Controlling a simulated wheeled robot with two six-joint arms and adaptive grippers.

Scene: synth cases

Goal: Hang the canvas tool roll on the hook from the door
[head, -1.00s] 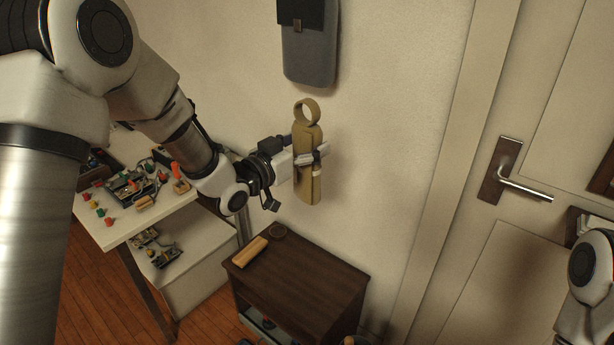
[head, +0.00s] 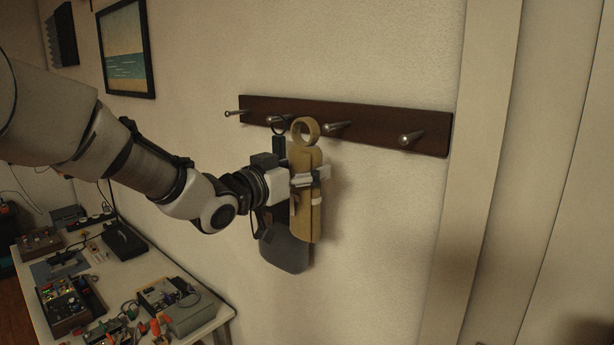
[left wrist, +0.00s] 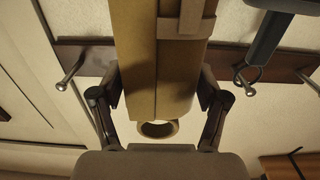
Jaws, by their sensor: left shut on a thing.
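The tan canvas tool roll (head: 308,215) hangs upright with its ring (head: 305,130) at the top. My left gripper (head: 310,178) is shut around its upper part. The roll also shows in the left wrist view (left wrist: 158,60), between the fingers (left wrist: 160,95), with its ring (left wrist: 158,129) below. A dark wooden rail (head: 375,122) on the wall carries several metal pegs. The peg nearest the door side (head: 412,139) is bare. Another peg (head: 335,127) is just right of the ring and bare; the ring looks apart from it. My right gripper is out of view.
The leftmost peg (head: 232,113) is bare. A door frame (head: 475,200) stands at the right. A cluttered workbench (head: 135,255) is lower left; a picture (head: 125,50) hangs above.

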